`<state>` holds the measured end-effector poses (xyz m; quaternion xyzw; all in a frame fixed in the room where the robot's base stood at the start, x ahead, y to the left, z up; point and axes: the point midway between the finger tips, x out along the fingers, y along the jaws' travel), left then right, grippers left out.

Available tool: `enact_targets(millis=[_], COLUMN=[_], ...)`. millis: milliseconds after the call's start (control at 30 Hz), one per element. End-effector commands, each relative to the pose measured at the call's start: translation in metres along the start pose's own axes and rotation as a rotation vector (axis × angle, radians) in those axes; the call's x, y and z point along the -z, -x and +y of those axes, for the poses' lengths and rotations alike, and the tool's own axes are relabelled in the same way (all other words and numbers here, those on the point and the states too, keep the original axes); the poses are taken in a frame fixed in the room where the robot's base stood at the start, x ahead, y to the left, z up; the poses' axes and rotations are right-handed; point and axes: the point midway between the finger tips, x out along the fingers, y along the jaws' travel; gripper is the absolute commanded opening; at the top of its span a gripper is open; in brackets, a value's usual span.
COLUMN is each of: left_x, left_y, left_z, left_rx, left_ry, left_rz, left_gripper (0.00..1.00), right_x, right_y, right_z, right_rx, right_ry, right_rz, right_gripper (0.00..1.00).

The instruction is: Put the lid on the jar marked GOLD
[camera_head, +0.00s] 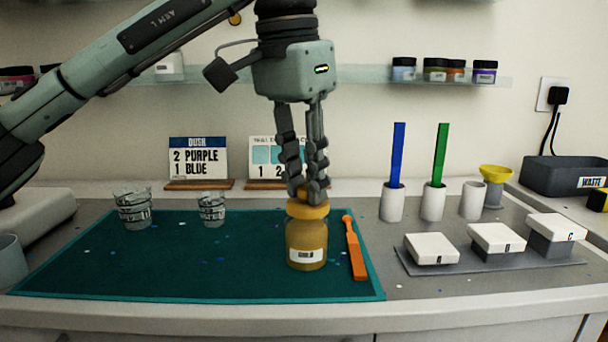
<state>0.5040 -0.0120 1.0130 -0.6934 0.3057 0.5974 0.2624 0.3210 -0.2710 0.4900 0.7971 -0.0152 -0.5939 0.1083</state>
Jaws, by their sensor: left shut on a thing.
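The jar marked GOLD (306,244) stands upright on the teal mat (190,278), near its right end. It is gold-brown with a white label. A yellow-orange lid (307,210) is at the jar's mouth. I cannot tell whether it is seated or just above. My left gripper (309,193) points straight down over the jar, its fingers shut on the lid. The fingertips hide part of the lid's top. My right gripper is not in view.
An orange stick (355,250) lies just right of the jar. Two clear cups (134,212) stand on the mat's left. White-topped blocks (432,249) sit on a grey tray (486,266) at right. Holders with blue (397,155) and green (440,155) sticks stand behind. The mat's front left is clear.

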Motion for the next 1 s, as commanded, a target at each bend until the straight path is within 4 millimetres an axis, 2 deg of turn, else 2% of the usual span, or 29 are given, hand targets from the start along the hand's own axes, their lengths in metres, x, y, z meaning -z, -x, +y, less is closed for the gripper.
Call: enact_targets(millis=[1000], left_x=[-0.0017], left_y=[0.0003], left_z=[-0.0003], left_rx=[0.000], left_ry=[0.000], left_rz=[0.000], left_gripper=[0.09], right_x=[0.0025], right_y=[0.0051], right_z=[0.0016], right_rx=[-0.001], right_ry=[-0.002], right_rz=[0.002], right_gripper=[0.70])
